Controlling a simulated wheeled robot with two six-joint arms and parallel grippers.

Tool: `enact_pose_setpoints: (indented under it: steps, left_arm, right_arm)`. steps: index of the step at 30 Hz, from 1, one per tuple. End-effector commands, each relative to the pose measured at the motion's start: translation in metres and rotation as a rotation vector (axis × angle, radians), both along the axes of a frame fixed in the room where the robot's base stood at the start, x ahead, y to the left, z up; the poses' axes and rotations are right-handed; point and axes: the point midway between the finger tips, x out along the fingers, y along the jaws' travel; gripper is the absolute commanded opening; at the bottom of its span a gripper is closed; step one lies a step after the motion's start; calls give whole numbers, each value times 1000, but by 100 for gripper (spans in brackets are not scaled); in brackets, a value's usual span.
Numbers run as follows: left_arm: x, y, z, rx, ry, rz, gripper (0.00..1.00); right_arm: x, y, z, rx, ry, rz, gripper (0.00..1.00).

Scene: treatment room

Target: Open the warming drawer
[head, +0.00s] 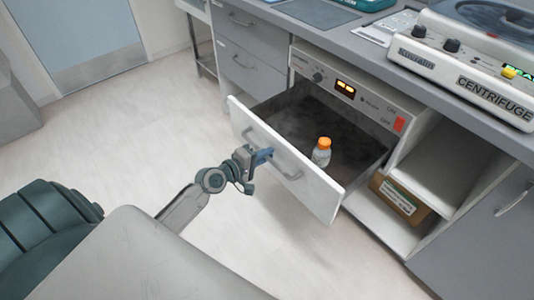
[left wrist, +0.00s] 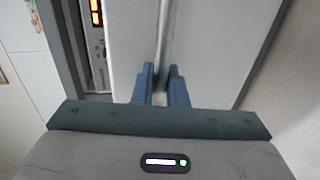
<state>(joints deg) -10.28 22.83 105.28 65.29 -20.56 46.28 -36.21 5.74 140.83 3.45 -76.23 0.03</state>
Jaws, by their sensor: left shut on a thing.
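The warming drawer (head: 312,192) stands pulled out from its unit below the counter in the head view. A bottle with an orange cap (head: 321,152) stands upright inside it. The drawer's front carries a bar handle (head: 287,169). My left gripper (head: 264,156) is shut on the handle near its left end. In the left wrist view the blue fingertips (left wrist: 161,84) are on either side of the handle bar (left wrist: 163,45). My right gripper is in neither view.
The control panel (head: 346,88) with a lit display is above the drawer. A centrifuge (head: 470,72) stands on the counter. An open shelf to the right holds a cardboard box (head: 399,198). The floor (head: 120,140) left of the drawer is clear.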

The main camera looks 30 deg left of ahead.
Motion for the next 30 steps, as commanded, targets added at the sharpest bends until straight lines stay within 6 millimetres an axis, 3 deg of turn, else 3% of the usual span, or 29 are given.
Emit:
enact_pose_setpoints:
  steps: [4, 5, 7, 19, 30]
  left_arm:
    - [0, 0, -1, 0, 1, 0, 0]
    - [0, 0, -1, 0, 1, 0, 16]
    - [0, 0, -1, 0, 1, 0, 29]
    - [-8, 3, 1, 3, 2, 0, 29]
    - [-67, 25, 12, 4, 5, -3, 29]
  right_arm:
    - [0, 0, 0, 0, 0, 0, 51]
    - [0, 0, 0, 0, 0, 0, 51]
    - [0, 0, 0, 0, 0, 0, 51]
    - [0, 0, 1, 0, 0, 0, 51]
    - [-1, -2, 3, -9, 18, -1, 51]
